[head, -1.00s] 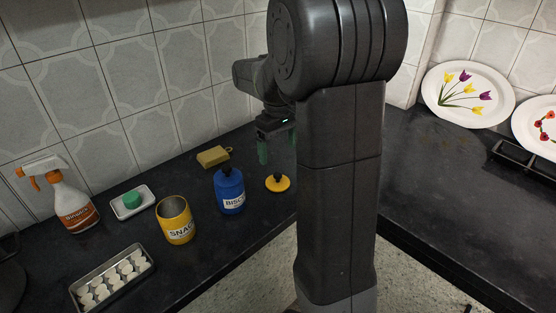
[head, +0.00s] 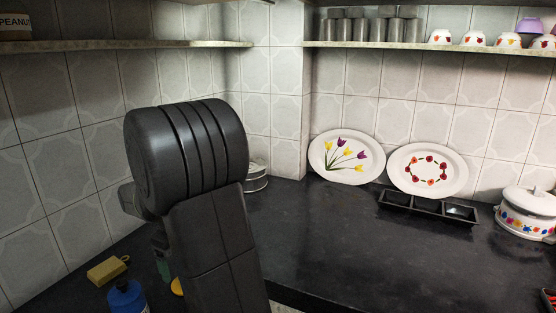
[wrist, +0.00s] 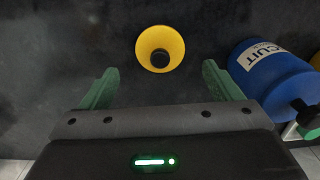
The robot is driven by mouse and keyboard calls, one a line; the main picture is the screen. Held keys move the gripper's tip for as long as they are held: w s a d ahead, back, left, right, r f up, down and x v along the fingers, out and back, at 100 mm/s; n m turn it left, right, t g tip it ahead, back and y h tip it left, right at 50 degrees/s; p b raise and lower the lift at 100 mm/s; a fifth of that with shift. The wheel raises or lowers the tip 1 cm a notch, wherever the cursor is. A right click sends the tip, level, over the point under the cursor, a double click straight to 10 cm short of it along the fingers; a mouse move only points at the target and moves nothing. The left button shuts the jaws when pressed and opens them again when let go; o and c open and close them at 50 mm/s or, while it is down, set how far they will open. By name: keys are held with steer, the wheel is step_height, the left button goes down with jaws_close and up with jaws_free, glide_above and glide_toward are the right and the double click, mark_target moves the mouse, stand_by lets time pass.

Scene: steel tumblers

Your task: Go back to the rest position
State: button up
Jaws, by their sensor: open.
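My gripper (wrist: 161,82) is open and empty in the wrist view, its two green fingers apart above the dark counter. A yellow lid (wrist: 174,38) with a black knob lies ahead of the fingers, touching neither. The blue biscuit canister (wrist: 268,72) lies to the right of the right finger. In the head view my arm hides most of the gripper; one green finger (head: 163,269) shows at its lower left. The lid (head: 177,287) is partly hidden behind the arm there. Several steel tumblers (head: 375,29) stand on the right wall shelf.
The blue canister (head: 127,298) and a yellow sponge (head: 108,270) sit at lower left. Two plates (head: 346,158) (head: 428,171) lean on the back wall behind a black tray (head: 427,207). A white pot (head: 527,212) stands at right. The middle counter (head: 330,240) is clear.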

step_height(320, 180, down, 6)
steer(key=shift+f, duration=0.1)
steer(key=shift+r, duration=2)
steer(key=shift+f, duration=0.1)
